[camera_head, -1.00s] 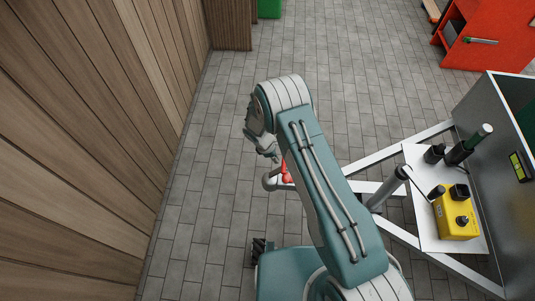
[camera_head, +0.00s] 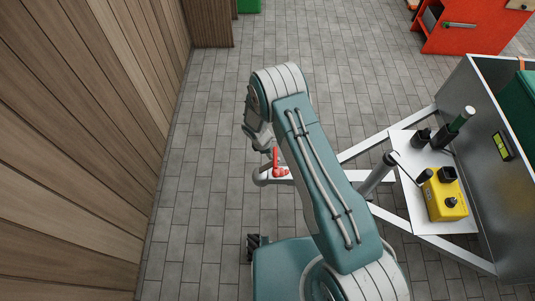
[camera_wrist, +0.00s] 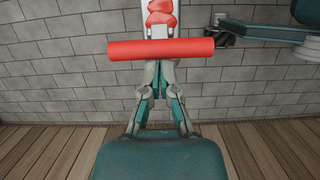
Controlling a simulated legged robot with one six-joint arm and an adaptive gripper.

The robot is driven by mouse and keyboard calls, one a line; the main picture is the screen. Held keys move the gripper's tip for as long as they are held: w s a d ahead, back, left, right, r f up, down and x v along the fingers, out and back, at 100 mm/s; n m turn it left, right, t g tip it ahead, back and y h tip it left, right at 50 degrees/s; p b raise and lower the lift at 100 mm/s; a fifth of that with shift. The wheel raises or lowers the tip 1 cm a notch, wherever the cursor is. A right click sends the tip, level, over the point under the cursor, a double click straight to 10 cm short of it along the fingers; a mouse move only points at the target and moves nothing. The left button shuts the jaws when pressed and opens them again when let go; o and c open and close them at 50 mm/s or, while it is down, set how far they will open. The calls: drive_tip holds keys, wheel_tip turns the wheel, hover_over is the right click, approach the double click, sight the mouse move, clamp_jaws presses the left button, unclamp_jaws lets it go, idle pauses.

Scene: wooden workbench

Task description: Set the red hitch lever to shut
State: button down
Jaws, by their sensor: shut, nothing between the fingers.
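The red hitch lever (camera_head: 276,157) sits on the grey hitch coupler (camera_head: 262,178) at the tip of the trailer's drawbar, and part of it is hidden by my arm. In the wrist view the lever shows as a wide red bar (camera_wrist: 160,48) lying across the picture, with its red base (camera_wrist: 162,12) behind it on the light metal drawbar. My gripper (camera_head: 268,149) is shut and empty at the lever. In the wrist view its fingertips (camera_wrist: 158,68) are just below the middle of the bar. I cannot tell whether they touch it.
The trailer's frame (camera_head: 376,147) runs right to a grey box. A white shelf (camera_head: 398,133) carries a yellow device (camera_head: 444,196), dark bottles and other small items. A wooden wall (camera_head: 70,150) stands left. A red cabinet (camera_head: 465,25) is at the back right. Tiled floor ahead is clear.

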drive_tip(key=shift+d+f, duration=0.25)
drive_tip(key=shift+d, duration=0.45)
drive_tip(key=d+f, duration=0.2)
drive_tip(key=d, duration=0.1)
drive_tip(key=d+f, duration=0.3)
drive_tip(key=shift+s+d+f, duration=0.2)
drive_tip(key=shift+d+f, duration=0.1)
drive_tip(key=shift+f, duration=0.05)
drive_tip(key=shift+d+x, duration=0.15)
drive_tip(key=shift+x, duration=0.55)
drive_tip(key=shift+d+x, duration=0.15)
drive_tip(key=shift+x, duration=0.55)
drive_tip(key=shift+r, duration=0.1)
drive_tip(key=d+r, duration=0.5)
drive_tip(key=r, duration=0.7)
